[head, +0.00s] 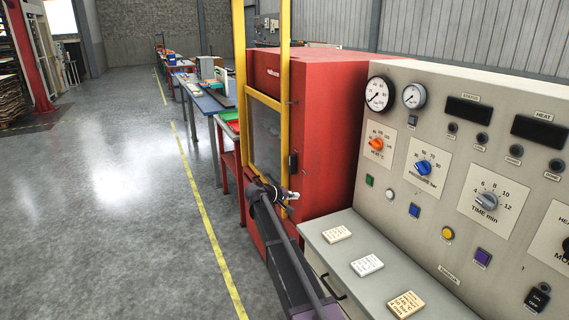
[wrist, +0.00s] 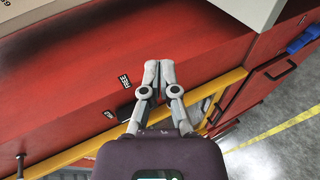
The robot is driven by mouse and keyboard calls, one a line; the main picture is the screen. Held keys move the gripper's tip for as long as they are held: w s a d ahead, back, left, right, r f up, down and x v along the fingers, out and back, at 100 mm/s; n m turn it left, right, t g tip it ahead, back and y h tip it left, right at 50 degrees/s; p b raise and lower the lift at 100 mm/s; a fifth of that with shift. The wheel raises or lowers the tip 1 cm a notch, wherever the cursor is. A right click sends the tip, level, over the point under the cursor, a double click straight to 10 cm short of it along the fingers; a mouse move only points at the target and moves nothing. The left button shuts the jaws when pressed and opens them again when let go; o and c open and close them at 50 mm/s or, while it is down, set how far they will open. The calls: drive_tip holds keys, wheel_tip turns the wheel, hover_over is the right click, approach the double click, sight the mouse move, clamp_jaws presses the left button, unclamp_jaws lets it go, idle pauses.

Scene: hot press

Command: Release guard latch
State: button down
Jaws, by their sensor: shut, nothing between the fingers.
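The red press (head: 320,120) has a yellow-framed guard (head: 285,75) with a clear panel on its front. The guard latch (head: 293,161) is a small black piece on the press side by the yellow frame. In the wrist view the black latch (wrist: 125,111) lies just left of my fingers, partly behind them, between a label reading FREE (wrist: 124,81) and a second small label (wrist: 107,114). My gripper (wrist: 158,66) is shut and empty, its tips over the red side. In the head view my gripper (head: 292,196) is below the latch. I cannot tell whether it touches anything.
A grey control panel (head: 430,180) with gauges and dials stands right of the press. A ledge (head: 385,260) with several small cards sits below it. Worktables (head: 205,100) line up behind the press. The floor at left is clear.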

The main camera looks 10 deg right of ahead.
sight(293, 164)
drive_tip(key=w+a+r+n+t+h, duration=0.1)
drive_tip(key=w+a+r, duration=0.1)
drive_tip(key=w+a, duration=0.1)
drive_tip(key=w+a+r+n+t+h, duration=0.1)
drive_tip(key=w+a+r+t, duration=0.1)
drive_tip(key=w, duration=0.4)
drive_tip(key=w+a+r+n+t+b, duration=0.1)
drive_tip(key=w+a+r, duration=0.1)
drive_tip(key=w, duration=0.3)
drive_tip(key=shift+w+a+t+h, duration=0.3)
drive_tip(key=shift+a+h, duration=0.1)
drive_tip(key=shift+a, duration=0.5)
drive_tip(key=shift+d, duration=0.1)
drive_tip(key=x, duration=0.9)
drive_tip(key=shift+w+d, duration=0.25)
drive_tip(key=shift+d, duration=0.05)
